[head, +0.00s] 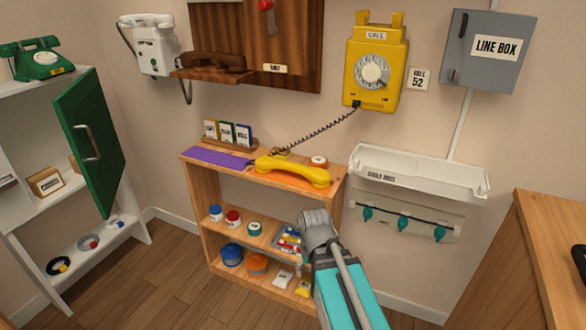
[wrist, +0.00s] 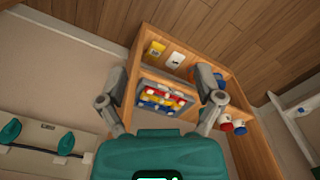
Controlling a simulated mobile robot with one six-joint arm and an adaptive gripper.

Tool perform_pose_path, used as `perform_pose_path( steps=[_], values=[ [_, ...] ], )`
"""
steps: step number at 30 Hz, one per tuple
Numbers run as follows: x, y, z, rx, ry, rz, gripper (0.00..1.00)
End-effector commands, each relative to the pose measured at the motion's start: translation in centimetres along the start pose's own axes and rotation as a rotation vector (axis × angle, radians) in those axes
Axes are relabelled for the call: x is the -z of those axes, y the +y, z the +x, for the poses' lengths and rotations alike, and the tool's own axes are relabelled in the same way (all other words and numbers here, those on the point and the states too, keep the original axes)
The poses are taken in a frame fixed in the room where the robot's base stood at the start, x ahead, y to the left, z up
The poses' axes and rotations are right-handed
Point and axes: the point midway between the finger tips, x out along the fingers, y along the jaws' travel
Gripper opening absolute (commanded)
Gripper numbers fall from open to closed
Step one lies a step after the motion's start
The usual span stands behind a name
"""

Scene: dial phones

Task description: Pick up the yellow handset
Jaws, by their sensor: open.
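The yellow handset (head: 292,172) lies on the top board of the wooden shelf unit in the head view. Part of it is over an orange strip, and a dark coiled cord runs from it up to the yellow wall phone (head: 375,67). My gripper (head: 315,220) is below and to the right of the handset, in front of the shelf unit, apart from the handset. In the wrist view my gripper (wrist: 160,102) is open, with a tray of coloured parts (wrist: 163,97) seen beyond its spread fingers. The handset is not recognisable in the wrist view.
The wooden shelf unit (head: 193,172) holds several jars and spools below. A purple strip (head: 215,158) and a card rack (head: 230,143) share its top. A white wall tray (head: 420,180) is at right, above teal hooks. A green cabinet door (head: 92,140) stands open at left.

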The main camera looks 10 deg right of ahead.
Motion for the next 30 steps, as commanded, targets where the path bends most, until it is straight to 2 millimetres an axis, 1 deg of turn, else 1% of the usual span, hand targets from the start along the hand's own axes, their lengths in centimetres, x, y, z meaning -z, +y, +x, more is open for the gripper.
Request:
perform_pose_path(
  steps=[1, 5, 8, 30],
  values=[
    [0.7, -0.5, -1.1, 0.001, 0.0, 0.023, 0.86],
    [2.3, -0.6, -3.1, 0.001, 0.0, 0.137, 0.86],
    [3.9, -0.6, -5.0, 0.001, 0.0, 0.251, 0.86],
    [16.8, -1.3, -19.6, 0.001, 0.0, 1.23, 0.86]
  ],
)
